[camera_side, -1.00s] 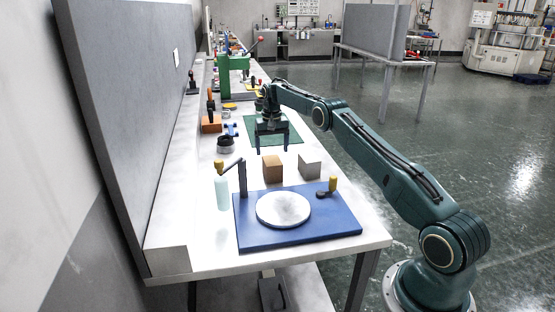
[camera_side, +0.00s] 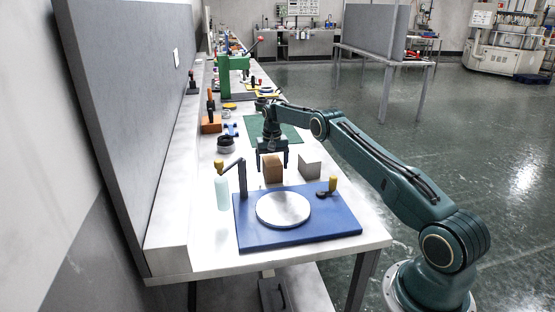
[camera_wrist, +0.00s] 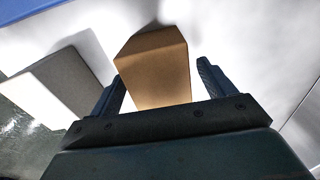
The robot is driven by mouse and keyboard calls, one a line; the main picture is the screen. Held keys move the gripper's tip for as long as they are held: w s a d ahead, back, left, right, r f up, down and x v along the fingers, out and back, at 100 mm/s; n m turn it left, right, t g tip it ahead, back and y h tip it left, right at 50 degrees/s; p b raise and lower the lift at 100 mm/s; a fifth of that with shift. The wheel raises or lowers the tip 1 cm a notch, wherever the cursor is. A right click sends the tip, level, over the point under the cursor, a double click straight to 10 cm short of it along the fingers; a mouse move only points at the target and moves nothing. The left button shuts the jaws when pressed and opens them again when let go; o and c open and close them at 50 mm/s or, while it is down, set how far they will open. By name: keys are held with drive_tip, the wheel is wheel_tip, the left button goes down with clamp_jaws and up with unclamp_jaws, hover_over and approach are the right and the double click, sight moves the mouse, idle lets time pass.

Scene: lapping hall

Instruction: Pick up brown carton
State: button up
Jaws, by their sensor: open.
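The brown carton (camera_side: 273,170) stands on the white bench behind the blue plate in the side view. It also shows in the wrist view (camera_wrist: 155,68), where it lies between the two fingers. My gripper (camera_side: 272,164) points down at the carton, with its fingers apart. In the wrist view the gripper (camera_wrist: 160,88) is open and holds nothing. The left finger is close to the carton's edge; a small gap shows on the right. I cannot tell whether a finger touches the carton.
A grey block (camera_side: 310,167) stands just right of the carton. The blue plate (camera_side: 345,225) with a white disc (camera_side: 283,209) and a lever post (camera_side: 242,180) is in front. A pale bottle (camera_side: 222,193) stands to the left. A green mat (camera_side: 287,130) lies behind.

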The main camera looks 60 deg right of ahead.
drive_tip(key=shift+f, duration=0.45)
drive_tip(key=c, duration=1.1)
